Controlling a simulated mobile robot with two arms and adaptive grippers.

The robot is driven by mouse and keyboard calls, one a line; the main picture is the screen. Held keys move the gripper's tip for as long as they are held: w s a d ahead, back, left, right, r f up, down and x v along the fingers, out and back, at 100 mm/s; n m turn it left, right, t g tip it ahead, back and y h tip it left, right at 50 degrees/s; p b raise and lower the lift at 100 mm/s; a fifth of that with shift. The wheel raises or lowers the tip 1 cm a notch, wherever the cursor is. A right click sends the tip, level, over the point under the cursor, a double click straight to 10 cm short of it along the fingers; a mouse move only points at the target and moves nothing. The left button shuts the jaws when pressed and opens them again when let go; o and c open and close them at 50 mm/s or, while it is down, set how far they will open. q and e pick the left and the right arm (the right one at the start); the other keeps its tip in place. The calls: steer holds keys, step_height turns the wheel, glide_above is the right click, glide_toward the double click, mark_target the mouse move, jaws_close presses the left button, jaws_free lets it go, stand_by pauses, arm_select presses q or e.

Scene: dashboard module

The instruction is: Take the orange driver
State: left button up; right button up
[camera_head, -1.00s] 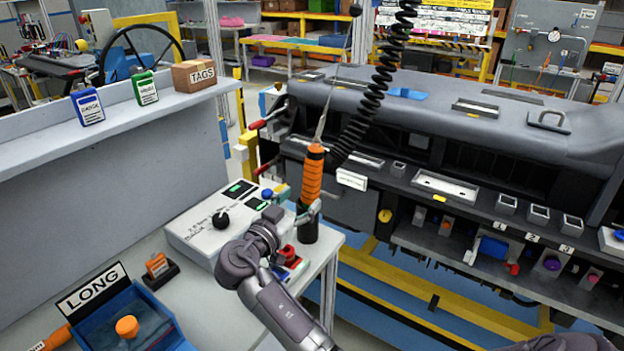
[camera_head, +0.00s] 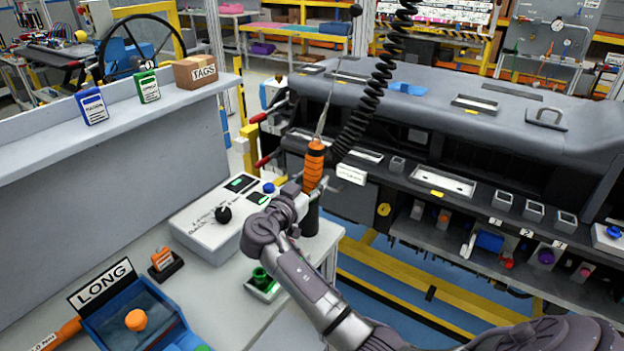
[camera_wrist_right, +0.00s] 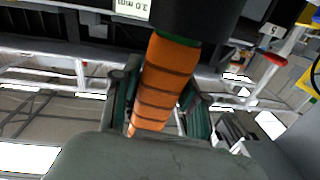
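The orange driver (camera_head: 314,168) hangs upright on a black coiled cord, with a dark lower end. My right gripper (camera_head: 308,188) is at its lower part in the head view and hides some of it. In the right wrist view the driver's ribbed orange grip (camera_wrist_right: 160,85) runs between the two fingers (camera_wrist_right: 162,105). The fingers stand on either side of it, and a narrow gap seems to show on the right side, so the gripper looks open around the driver. Contact on the left side is hard to tell. My left gripper is not in view.
A white box with a knob (camera_head: 208,228) and a green part (camera_head: 262,279) are on the bench beside my arm. A blue bin (camera_head: 105,325) by the LONG sign stands at front left. The grey dashboard module (camera_head: 440,115) lies behind and right of the driver.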

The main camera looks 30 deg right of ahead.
jaws_close()
steer(key=shift+r, duration=0.1)
